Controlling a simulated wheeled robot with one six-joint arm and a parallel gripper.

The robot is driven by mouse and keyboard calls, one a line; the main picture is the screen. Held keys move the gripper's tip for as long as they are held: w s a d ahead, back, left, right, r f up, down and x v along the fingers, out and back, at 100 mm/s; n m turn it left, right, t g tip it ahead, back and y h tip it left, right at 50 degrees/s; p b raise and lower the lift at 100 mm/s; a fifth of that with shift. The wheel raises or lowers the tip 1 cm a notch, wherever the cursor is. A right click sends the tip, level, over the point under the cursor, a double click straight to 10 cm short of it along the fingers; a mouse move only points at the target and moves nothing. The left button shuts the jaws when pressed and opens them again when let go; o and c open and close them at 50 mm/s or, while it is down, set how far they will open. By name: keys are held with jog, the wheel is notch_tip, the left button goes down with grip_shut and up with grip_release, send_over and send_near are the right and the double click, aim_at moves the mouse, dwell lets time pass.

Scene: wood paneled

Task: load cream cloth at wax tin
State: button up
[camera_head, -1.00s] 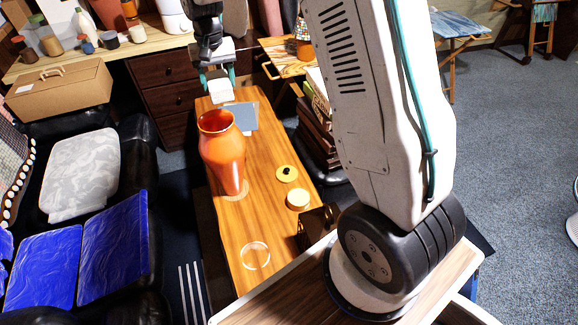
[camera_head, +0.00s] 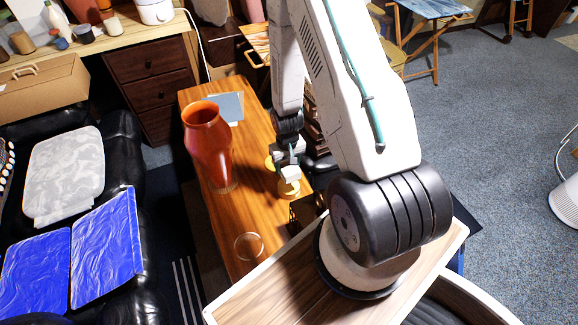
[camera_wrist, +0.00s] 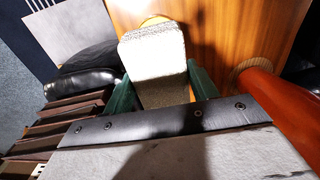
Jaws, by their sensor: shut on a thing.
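My gripper (camera_head: 289,157) is shut on the cream cloth (camera_head: 290,172), a small pale block-like pad. The wrist view shows the cloth (camera_wrist: 155,65) between the two green fingers (camera_wrist: 162,88). The wax tin (camera_head: 289,188) is a small round yellowish tin on the wooden table, open-topped. The cloth hangs at its top and hides part of it; I cannot tell whether they touch. In the wrist view a sliver of the tin (camera_wrist: 153,20) shows beyond the cloth. The tin's yellow lid (camera_head: 269,162) lies beside it, partly hidden by my gripper.
A tall orange vase (camera_head: 208,145) stands left of the tin on the table (camera_head: 205,225). A grey-blue sheet (camera_head: 229,107) lies at the far end and a clear round dish (camera_head: 248,246) at the near end. A dark box (camera_head: 305,209) stands close by the tin.

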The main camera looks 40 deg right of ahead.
jog(key=shift+s+f, duration=0.45)
jog(key=shift+f, duration=2.9)
jog(key=shift+f, duration=0.5)
jog(key=shift+r, duration=3.5)
